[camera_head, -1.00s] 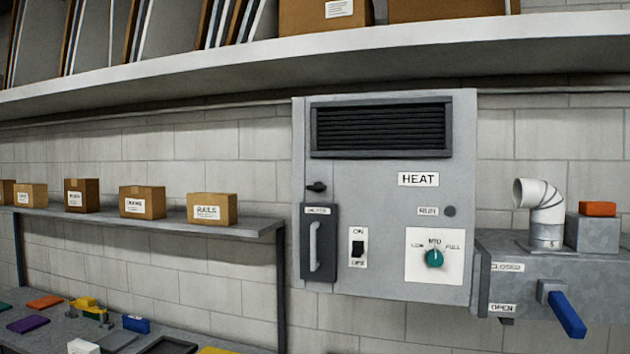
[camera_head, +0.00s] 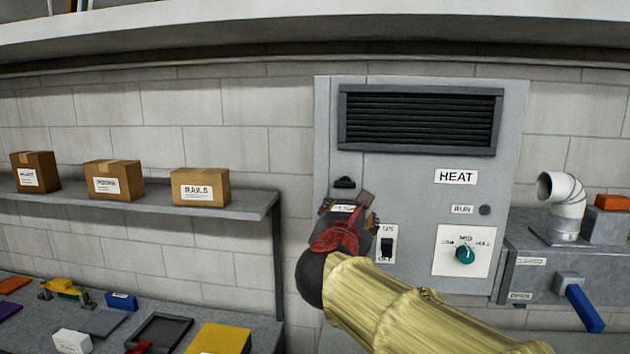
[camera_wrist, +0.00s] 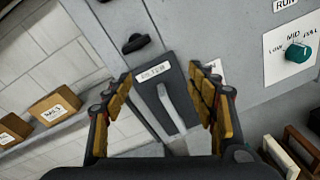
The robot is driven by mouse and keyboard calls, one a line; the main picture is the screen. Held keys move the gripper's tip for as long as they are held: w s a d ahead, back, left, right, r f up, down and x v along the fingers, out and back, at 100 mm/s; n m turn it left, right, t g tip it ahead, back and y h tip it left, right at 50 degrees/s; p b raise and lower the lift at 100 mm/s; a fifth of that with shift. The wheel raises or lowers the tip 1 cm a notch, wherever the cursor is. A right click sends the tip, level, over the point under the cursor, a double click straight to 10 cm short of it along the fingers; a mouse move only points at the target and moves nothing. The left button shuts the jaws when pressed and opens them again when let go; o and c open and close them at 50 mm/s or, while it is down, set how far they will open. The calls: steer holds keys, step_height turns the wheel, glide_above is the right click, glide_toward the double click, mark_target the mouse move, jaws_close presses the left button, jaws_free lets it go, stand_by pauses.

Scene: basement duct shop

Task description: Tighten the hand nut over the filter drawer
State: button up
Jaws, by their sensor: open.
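The hand nut is a small black winged knob (camera_head: 344,183) on the grey heater panel, just above the filter drawer. It also shows in the wrist view (camera_wrist: 135,43), up and left of the drawer's label. The filter drawer (camera_wrist: 150,73) is a dark plate with a "FILTER" label and a pale upright handle (camera_wrist: 172,108). My gripper (camera_wrist: 160,73) is open and empty, its yellow-padded fingers on either side of the drawer in the wrist view. The nut lies beyond the fingertips, apart from them. In the head view my gripper (camera_head: 350,208) hides most of the drawer.
Right of the drawer are an on/off switch (camera_head: 387,248) and a teal dial (camera_head: 465,254). A shelf with cardboard boxes (camera_head: 200,187) is at left, above a cluttered bench (camera_head: 255,330). A blue lever (camera_head: 584,308) juts out at lower right.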

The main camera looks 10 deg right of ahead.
mark_target(344, 185)
steer(key=w+r+n, duration=0.1)
steer(key=w, duration=0.1)
steer(key=w+r+n+t, duration=0.1)
steer(key=w+n, duration=0.1)
steer(key=w, duration=0.1)
steer(key=w+d+r+n+p, duration=0.1)
steer(key=w+r+n, duration=0.1)
steer(key=w, duration=0.1)
steer(key=shift+t, duration=0.3)
steer(key=shift+a, duration=0.1)
steer(key=shift+c, duration=1.4)
steer(key=c, duration=0.9)
